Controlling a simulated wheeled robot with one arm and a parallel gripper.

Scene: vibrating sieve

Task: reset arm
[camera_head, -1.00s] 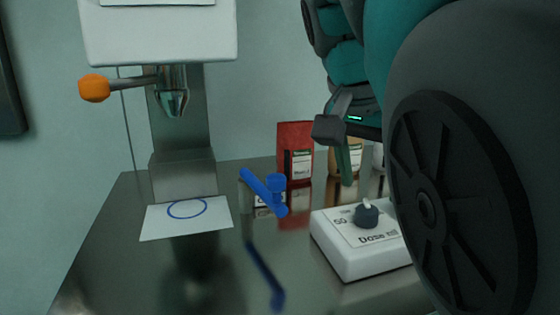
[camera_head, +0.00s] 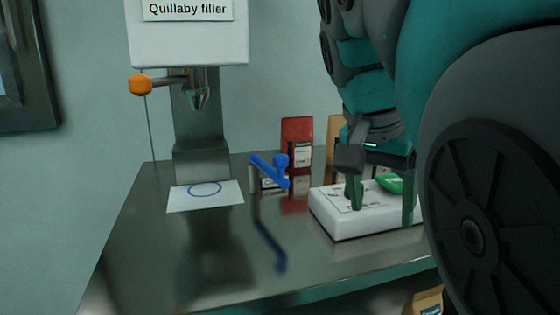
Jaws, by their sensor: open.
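My gripper (camera_head: 381,203) is in the right part of the view, pointing down with its two green fingers spread apart and nothing seen between them. It is in front of or just over a white dose box (camera_head: 335,225) with a dial, which one finger partly hides. I cannot tell whether a finger touches the box. A green button (camera_head: 390,184) shows on the box between the fingers. My arm covers the box's right end.
The Quillaby filler (camera_head: 190,40), with an orange-knobbed lever (camera_head: 140,84), stands at the back left. A paper with a blue circle (camera_head: 230,196) lies beneath it. A blue-handled object (camera_head: 270,170) and a red bag (camera_head: 297,133) stand mid-table. The front-left metal tabletop is clear.

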